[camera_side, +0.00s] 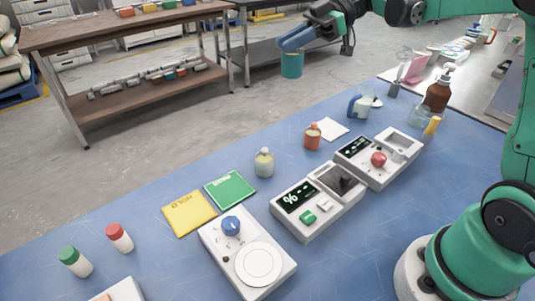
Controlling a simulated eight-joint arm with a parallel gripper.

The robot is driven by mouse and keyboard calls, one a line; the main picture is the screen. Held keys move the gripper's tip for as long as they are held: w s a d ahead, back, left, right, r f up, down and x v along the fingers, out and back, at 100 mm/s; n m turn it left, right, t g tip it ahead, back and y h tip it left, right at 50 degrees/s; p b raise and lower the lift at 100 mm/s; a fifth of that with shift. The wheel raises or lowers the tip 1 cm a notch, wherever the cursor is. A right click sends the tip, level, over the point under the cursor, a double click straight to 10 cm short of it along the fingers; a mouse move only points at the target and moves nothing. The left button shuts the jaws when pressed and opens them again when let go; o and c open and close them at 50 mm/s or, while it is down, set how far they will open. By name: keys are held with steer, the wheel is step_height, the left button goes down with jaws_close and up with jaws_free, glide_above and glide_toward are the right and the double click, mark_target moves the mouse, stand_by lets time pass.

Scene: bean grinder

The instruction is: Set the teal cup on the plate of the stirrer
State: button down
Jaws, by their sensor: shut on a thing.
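The teal cup (291,65) hangs in the air at the top of the side view, beyond the far edge of the blue table. My gripper (297,41) is above it and shut on its upper part, which the blue finger partly hides. The cup looks upright. The stirrer (216,236) is a white device at the table's front middle, with a blue knob (231,225) and a round white plate (258,264). The plate is bare. The cup is far from it, up and to the right in the picture.
Two white devices (311,211) (365,152) stand right of the stirrer. Yellow (189,213) and green (231,190) cards, a pale bottle (264,163) and an orange bottle (312,137) lie or stand behind. Two small capped bottles (120,238) (76,262) stand at left.

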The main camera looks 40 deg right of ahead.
steer(key=shift+g, duration=0.3)
step_height(320, 180, down, 20)
steer(key=shift+r, duration=0.15)
steer(key=c, duration=0.8)
jaws_free()
